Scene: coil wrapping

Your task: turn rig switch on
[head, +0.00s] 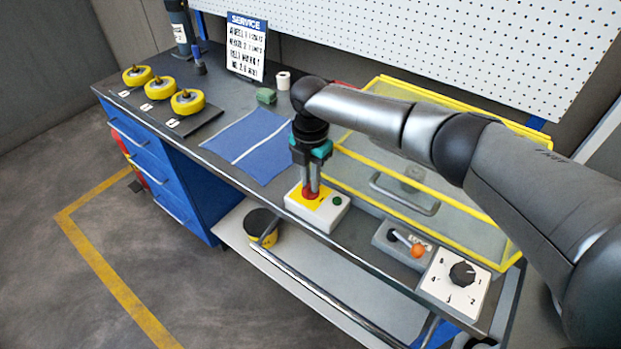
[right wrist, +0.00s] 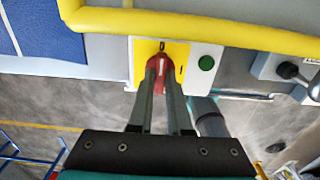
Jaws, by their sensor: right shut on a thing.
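The rig switch is a red rotary handle (head: 311,192) on a yellow plate of a white box (head: 325,212) at the bench's front edge. A green round button (head: 338,201) sits on the same box. My right gripper (head: 311,188) points down and is shut on the red handle. In the right wrist view the fingertips (right wrist: 161,72) are on either side of the red handle (right wrist: 160,63), partly hiding it. The handle's light mark lies roughly in line with the fingers. My left gripper is in neither view.
A yellow-framed clear guard (head: 430,165) stands behind the box. A lever with an orange knob (head: 417,251) and a dial (head: 462,273) are to the right.

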